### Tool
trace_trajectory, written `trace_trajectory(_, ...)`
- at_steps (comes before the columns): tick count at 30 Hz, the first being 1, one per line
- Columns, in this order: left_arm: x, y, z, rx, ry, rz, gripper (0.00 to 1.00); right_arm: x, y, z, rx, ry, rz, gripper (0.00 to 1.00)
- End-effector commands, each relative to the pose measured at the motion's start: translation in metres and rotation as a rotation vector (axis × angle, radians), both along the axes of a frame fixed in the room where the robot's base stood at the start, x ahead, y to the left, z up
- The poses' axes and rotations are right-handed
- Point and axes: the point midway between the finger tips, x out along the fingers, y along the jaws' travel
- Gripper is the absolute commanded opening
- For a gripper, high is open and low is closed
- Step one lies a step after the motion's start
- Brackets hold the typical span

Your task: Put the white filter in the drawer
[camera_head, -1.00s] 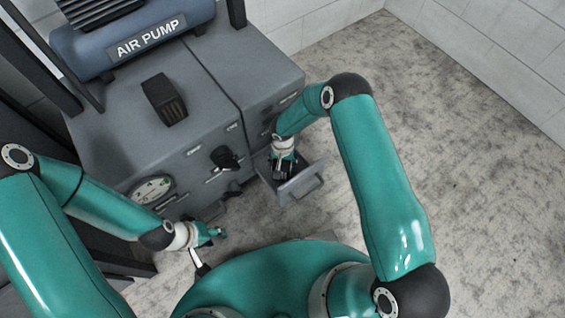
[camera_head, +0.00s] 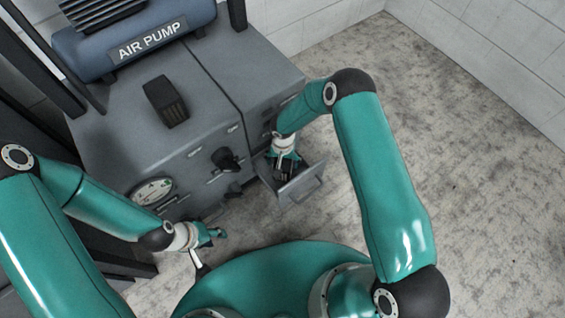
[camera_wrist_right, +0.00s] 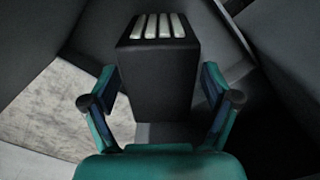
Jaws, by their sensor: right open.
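The white filter (camera_wrist_right: 157,75), a dark block with a row of white bars on one end, stands between the spread fingers of my right gripper (camera_wrist_right: 160,103) in the right wrist view. Gaps show between the block and both fingers. In the head view my right gripper (camera_head: 285,168) reaches down into the open drawer (camera_head: 302,187), and a dark shape under it is mostly hidden. Grey walls surround the block in the wrist view. My left gripper (camera_head: 212,236) is low in front of the cabinet, away from the drawer; its fingers are too small to read.
The grey cabinet (camera_head: 120,155) carries a blue air pump (camera_head: 140,40) and a black ribbed block (camera_head: 165,100). A black knob (camera_head: 226,159) and a round gauge (camera_head: 152,190) are on its front. Speckled floor (camera_head: 480,170) to the right is clear.

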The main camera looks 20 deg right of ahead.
Motion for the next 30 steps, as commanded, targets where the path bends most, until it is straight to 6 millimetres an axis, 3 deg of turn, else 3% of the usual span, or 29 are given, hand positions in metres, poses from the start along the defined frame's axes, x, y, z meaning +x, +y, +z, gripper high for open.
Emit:
trace_trajectory(6,0.000,0.000,0.015,0.000,0.000,0.000,0.40,0.001,0.000,0.050,-0.001,-0.003,0.000,0.87)
trace_trajectory(13,0.000,0.000,0.023,0.000,0.000,0.000,0.40,0.000,0.000,0.087,0.000,-0.001,0.000,0.87)
trace_trajectory(18,0.000,0.000,0.025,0.000,0.000,0.000,0.40,0.000,-0.001,0.099,0.000,-0.001,0.000,0.87)
trace_trajectory(30,0.000,0.000,0.025,0.000,0.000,0.000,0.40,0.000,0.000,0.100,-0.001,0.000,0.000,0.87)
